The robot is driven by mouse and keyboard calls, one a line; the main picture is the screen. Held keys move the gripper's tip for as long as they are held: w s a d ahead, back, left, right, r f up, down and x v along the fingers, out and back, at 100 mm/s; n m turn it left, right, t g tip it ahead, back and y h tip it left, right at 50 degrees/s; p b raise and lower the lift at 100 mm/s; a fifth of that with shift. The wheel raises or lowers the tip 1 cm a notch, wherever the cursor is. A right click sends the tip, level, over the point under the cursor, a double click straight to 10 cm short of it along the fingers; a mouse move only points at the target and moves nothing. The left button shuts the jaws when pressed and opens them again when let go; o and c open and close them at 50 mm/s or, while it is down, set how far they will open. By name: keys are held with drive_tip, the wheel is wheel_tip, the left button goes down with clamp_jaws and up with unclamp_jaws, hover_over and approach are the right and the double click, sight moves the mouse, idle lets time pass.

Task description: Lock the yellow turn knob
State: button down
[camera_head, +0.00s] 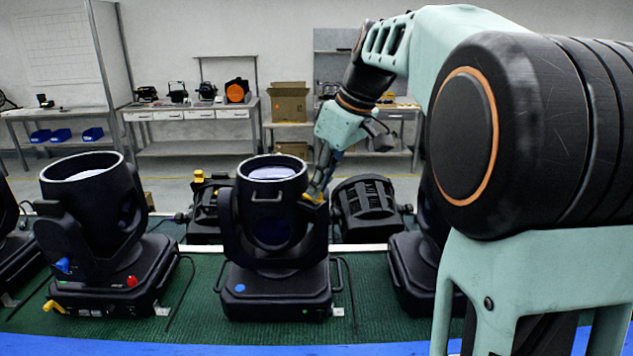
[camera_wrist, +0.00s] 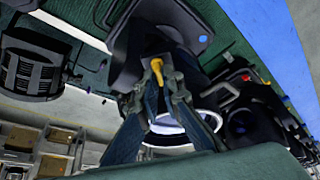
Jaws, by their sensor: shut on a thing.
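The yellow turn knob (camera_wrist: 158,72) shows in the wrist view between my fingertips. It sits on the upper side of the middle black moving-head light (camera_head: 272,200), on the right of its head in the head view. My gripper (camera_wrist: 160,66) is shut on the knob, with one finger on each side of it. In the head view my gripper (camera_head: 317,190) reaches down to the right side of that light, and its fingertips partly hide the knob. The light stands upright with its lens facing up.
Another moving-head light (camera_head: 95,215) stands to the left, with a blue knob (camera_head: 62,265) and a red knob (camera_head: 132,281). Par cans (camera_head: 368,208) lie behind the middle light. One more light, partly hidden by my arm, stands to the right. A green mat (camera_head: 200,330) covers the table.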

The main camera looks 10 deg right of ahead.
idle(0.3)
drive_tip(key=c, duration=2.1)
unclamp_jaws()
drive_tip(key=v, duration=1.2)
drive_tip(key=shift+w, duration=0.15)
